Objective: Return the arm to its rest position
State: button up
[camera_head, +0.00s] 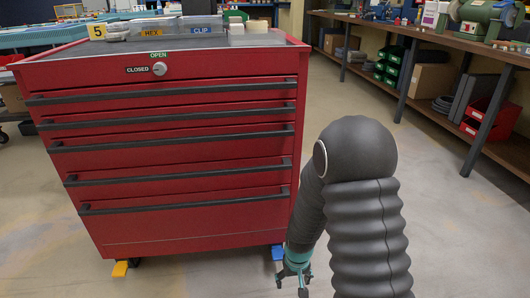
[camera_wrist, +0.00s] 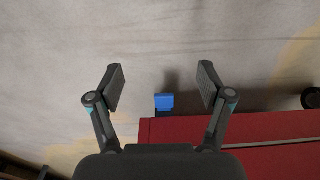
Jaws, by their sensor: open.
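My gripper (camera_wrist: 161,88) is open and empty in the wrist view, its two fingers spread apart over the floor. In the head view my gripper (camera_head: 302,284) hangs low at the end of my dark, ribbed arm, by the lower right corner of the red tool cabinet (camera_head: 180,215). The arm is bent, with its elbow raised to the right of the cabinet. A blue foot piece (camera_wrist: 164,102) of the cabinet shows between the fingers in the wrist view. Part of the gripper is cut off by the lower edge of the head view.
A workbench (camera_head: 430,36) with tools and crates runs along the right. The floor (camera_head: 440,220) between bench and arm is clear.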

jog(key=s+d+r+t+p, duration=0.1)
jog(key=s+r, duration=0.5)
jog(key=r, duration=0.8)
jog(key=s+d+r+m+t+p, duration=0.1)
jog(key=s+r, duration=0.6)
jog(key=r, duration=0.7)
jog(key=s+d+r+t+p, duration=0.2)
jog(key=s+d+r+p, duration=0.2)
jog(key=r, duration=1)
jog(key=s+d, duration=0.1)
jog(key=s, duration=0.1)
jog(key=shift+s+m+t+p, duration=0.3)
jog(key=shift+t+p, duration=0.05)
jog(key=shift+t, duration=0.05)
